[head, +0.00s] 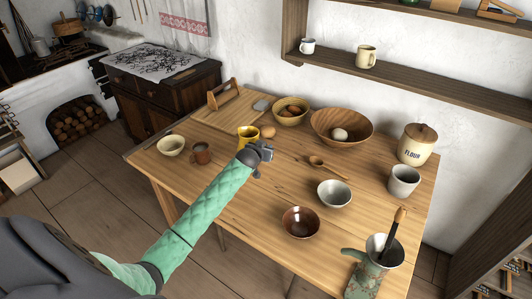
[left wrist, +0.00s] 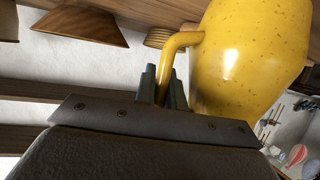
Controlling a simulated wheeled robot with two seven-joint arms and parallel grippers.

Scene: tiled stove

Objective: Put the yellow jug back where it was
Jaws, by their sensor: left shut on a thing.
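The yellow jug (head: 246,133) is at the middle-left of the wooden table, partly hidden behind my left gripper (head: 266,151). In the left wrist view the jug (left wrist: 250,60) is large at the upper right, with a speckled glaze. The fingers of my left gripper (left wrist: 166,85) are shut on its handle (left wrist: 176,48). I cannot tell whether the jug's base touches the table. My right gripper is in neither view.
A wall shelf (head: 420,79) hangs behind. Bare wood lies right of my gripper.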

